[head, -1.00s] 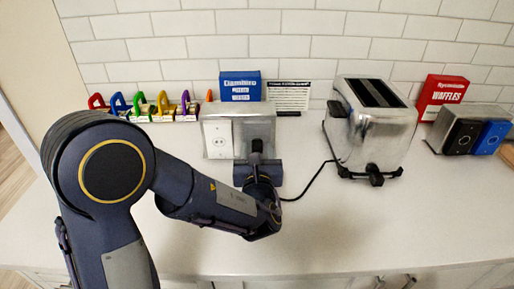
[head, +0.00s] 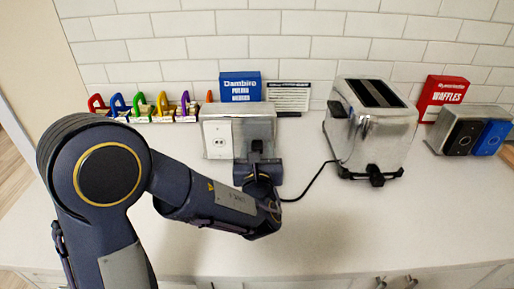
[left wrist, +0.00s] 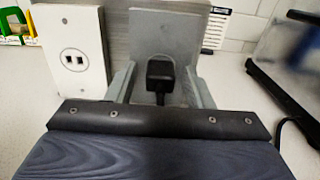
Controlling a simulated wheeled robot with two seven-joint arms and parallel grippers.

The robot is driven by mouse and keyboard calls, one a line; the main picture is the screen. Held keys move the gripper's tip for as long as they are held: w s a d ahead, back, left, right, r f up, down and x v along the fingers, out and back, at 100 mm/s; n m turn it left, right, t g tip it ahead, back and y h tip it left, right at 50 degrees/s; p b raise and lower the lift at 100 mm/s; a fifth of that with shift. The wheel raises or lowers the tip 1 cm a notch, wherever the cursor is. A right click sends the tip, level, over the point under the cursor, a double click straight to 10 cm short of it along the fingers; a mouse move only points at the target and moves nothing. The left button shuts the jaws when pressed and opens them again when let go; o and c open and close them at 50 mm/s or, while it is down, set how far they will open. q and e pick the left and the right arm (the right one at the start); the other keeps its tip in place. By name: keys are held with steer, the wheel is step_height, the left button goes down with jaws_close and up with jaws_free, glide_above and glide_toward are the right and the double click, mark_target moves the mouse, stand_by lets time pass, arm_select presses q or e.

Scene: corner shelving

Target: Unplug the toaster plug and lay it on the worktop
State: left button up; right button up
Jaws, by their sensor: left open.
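The black toaster plug (left wrist: 160,72) sits against the grey right-hand plate (left wrist: 165,35) of the metal outlet box (head: 214,112). Its cord drops from it toward my palm. My left gripper (left wrist: 157,85) is open, with one grey finger on each side of the plug. A gap shows on both sides, so the fingers look apart from it. In the head view my left gripper (head: 258,160) is in front of the box, partly hiding it. The chrome toaster (head: 375,135) stands to the right, with a black cord (head: 312,182) running toward my gripper. My right gripper is not in view.
A white socket plate (head: 218,138) is left of the plug. Behind stand a blue box (head: 240,87) and a printed card (head: 288,96). A red waffle box (head: 441,97) and a metal holder (head: 455,135) are at the right. The front of the white worktop (head: 350,230) is clear.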

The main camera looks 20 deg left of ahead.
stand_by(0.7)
arm_select(q)
jaws_close()
stand_by(0.3)
steer(key=shift+s, duration=0.1)
steer(key=shift+b+v, duration=0.55)
steer(key=shift+v, duration=2.35)
steer(key=shift+r, duration=0.1)
steer(key=shift+d, duration=0.1)
